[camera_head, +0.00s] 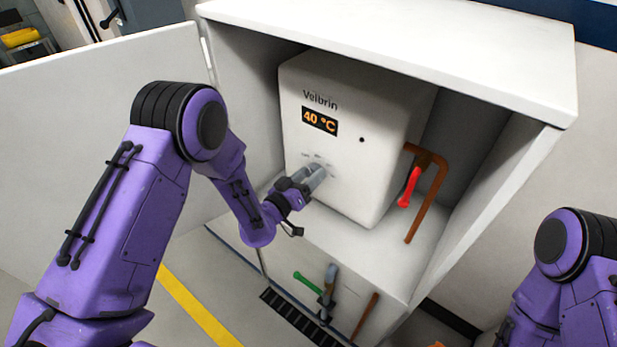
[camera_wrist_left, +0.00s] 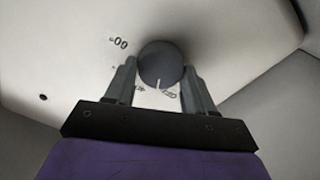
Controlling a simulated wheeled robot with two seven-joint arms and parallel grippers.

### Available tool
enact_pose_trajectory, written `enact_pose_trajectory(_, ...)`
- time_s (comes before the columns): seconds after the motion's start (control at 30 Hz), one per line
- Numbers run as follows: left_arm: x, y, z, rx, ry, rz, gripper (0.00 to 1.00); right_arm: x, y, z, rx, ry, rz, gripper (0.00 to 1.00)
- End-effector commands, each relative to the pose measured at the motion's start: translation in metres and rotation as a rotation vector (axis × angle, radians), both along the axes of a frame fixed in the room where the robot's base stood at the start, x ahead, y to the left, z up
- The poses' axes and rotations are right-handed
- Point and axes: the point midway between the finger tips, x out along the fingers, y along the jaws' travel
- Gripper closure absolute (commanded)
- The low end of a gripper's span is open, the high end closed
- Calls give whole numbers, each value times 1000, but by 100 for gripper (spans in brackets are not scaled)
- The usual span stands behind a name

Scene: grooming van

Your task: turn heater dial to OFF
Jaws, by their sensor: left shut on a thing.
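The heater (camera_head: 348,175) is a white box marked "Velbrin" inside an open white cabinet. Its display (camera_head: 319,121) reads 40 °C. In the left wrist view the heater dial (camera_wrist_left: 162,62) is a dark round knob with a white pointer line at its bottom edge in that picture. Small printed marks surround it, partly unreadable. My left gripper (camera_head: 318,176) is at the front of the heater, its fingers on both sides of the dial; it also shows in the left wrist view (camera_wrist_left: 160,84), shut on the dial. In the head view the fingers hide the dial. My right gripper is out of view.
The cabinet door (camera_head: 105,140) stands open at the left. A copper pipe (camera_head: 428,195) with a red lever (camera_head: 409,188) is right of the heater. Below are a green lever (camera_head: 307,283) and a dark floor grille (camera_head: 300,318). My right arm is at the lower right.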

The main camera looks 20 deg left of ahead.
Motion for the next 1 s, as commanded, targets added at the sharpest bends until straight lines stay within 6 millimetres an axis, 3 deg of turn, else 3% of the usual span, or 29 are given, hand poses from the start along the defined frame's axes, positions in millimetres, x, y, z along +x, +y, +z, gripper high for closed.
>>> enact_pose_trajectory(0.5, 1, 2, -1, -323, 117, 1, 76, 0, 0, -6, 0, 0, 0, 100)
enact_pose_trajectory(1.0, 1, 2, -1, -389, 140, 0, 76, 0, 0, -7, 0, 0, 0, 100)
